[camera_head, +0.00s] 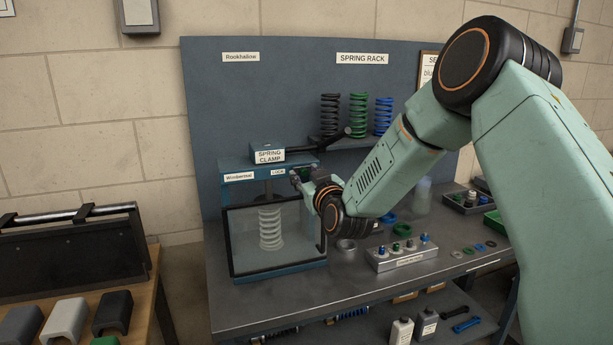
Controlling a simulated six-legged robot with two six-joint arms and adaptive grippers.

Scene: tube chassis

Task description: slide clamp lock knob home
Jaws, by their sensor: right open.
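The spring clamp (268,154) stands on the bench's left side, with a blue frame and a dark lever reaching right. A small "LOCK" label (278,172) sits on its front bar. A pale coil spring (271,229) stands inside, behind a clear guard (238,240). My right gripper (297,178) is at the right end of that bar, just right of the label, with its jaws open. The lock knob cannot be made out; the gripper likely covers its place. I cannot tell whether they touch. My left gripper is out of view.
A spring rack (341,140) holds black, green and blue springs behind my arm. A grey block with coloured knobs (401,256) sits right of the clamp. The bench front (300,308) is clear. A wooden side table (152,290) stands left.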

